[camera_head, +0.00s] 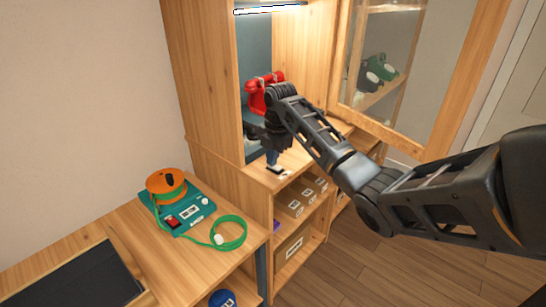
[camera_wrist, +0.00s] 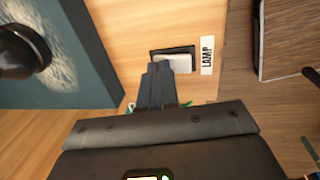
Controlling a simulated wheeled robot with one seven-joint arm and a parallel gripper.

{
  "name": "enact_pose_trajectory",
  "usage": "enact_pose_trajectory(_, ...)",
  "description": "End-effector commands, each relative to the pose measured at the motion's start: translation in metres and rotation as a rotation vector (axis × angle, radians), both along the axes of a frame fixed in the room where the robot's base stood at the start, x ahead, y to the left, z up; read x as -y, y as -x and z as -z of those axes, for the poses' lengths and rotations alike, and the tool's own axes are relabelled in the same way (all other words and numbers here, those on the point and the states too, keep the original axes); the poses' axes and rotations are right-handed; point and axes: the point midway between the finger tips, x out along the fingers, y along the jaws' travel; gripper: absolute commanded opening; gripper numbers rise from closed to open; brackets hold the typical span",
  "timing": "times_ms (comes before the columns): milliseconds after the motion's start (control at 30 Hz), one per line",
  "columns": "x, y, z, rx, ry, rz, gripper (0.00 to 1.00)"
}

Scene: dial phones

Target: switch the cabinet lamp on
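The lamp switch (camera_wrist: 181,63) is a pale rocker in a dark frame on the wooden cabinet ledge. A white label (camera_wrist: 207,55) reading LAMP sits beside it. In the head view the switch (camera_head: 277,173) is a small dark plate at the ledge's front. My gripper (camera_wrist: 158,66) has its fingers together, with nothing seen between them. The tips overlap the left end of the switch; I cannot tell whether they touch. In the head view my gripper (camera_head: 272,158) points down just above it. The cabinet lamp (camera_head: 270,9), a strip at the cabinet top, glows bright white.
A red phone (camera_head: 264,90) stands inside the cabinet behind my gripper. The glass door (camera_head: 385,125) stands open to the right.

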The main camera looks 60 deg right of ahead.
Motion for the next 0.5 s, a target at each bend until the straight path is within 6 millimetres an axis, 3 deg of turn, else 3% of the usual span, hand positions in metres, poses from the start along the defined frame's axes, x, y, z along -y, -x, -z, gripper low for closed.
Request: enact_pose_trajectory(500, -0.004, 0.012, 0.0, -0.005, -0.008, 0.002, 0.0)
